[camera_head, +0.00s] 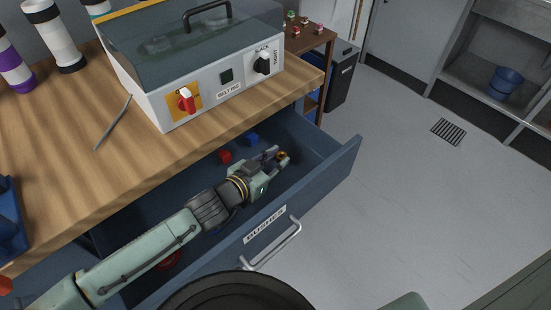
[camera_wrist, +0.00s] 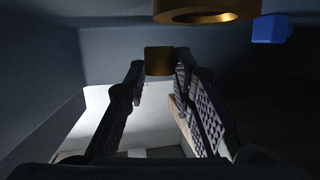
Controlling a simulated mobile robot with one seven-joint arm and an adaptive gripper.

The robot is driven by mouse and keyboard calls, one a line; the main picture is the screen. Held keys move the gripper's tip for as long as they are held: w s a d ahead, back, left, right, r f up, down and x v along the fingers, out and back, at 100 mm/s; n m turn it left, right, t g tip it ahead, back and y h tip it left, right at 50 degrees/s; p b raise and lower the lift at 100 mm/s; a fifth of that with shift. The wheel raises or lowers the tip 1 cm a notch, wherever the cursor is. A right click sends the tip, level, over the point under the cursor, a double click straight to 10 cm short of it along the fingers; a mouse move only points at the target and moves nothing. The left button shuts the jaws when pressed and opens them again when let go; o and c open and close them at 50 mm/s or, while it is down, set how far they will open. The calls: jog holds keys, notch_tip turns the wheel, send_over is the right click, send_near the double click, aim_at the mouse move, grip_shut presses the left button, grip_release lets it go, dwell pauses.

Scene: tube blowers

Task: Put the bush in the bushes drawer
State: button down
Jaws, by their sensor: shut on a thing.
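The open blue drawer labelled BUSHES (camera_head: 345,160) stands out from under the wooden worktop. My gripper (camera_head: 277,157) reaches inside it, toward its right end. It is shut on a small brass-brown bush (camera_head: 283,154), which shows at the fingertips. In the wrist view the bush (camera_wrist: 158,58) sits between the two dark fingertips of my gripper (camera_wrist: 160,68). A brass ring (camera_wrist: 207,16) and a blue piece (camera_wrist: 270,28) appear beyond the fingers. In the head view the blue piece (camera_head: 252,139) and a red piece (camera_head: 224,157) lie in the drawer behind my gripper.
Another red piece (camera_head: 167,262) lies in the drawer below my arm. The drawer handle (camera_head: 276,245) faces the open grey floor. A white-and-blue machine (camera_head: 200,70) and a thin rod (camera_head: 112,123) are on the worktop (camera_head: 60,150). A small wooden shelf (camera_head: 310,40) stands beyond.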

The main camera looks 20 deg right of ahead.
jog(key=shift+f+b, duration=0.6)
jog(key=c, duration=1.3)
grip_release()
jog(key=shift+c, duration=0.2)
jog(key=shift+r, duration=0.1)
jog(key=shift+r+p, duration=0.2)
jog(key=shift+p, duration=0.15)
jog(key=v, duration=0.4)
jog(key=b+v, duration=0.1)
jog(key=v, duration=0.7)
jog(key=shift+r+b, duration=0.35)
jog(key=shift+b, duration=0.05)
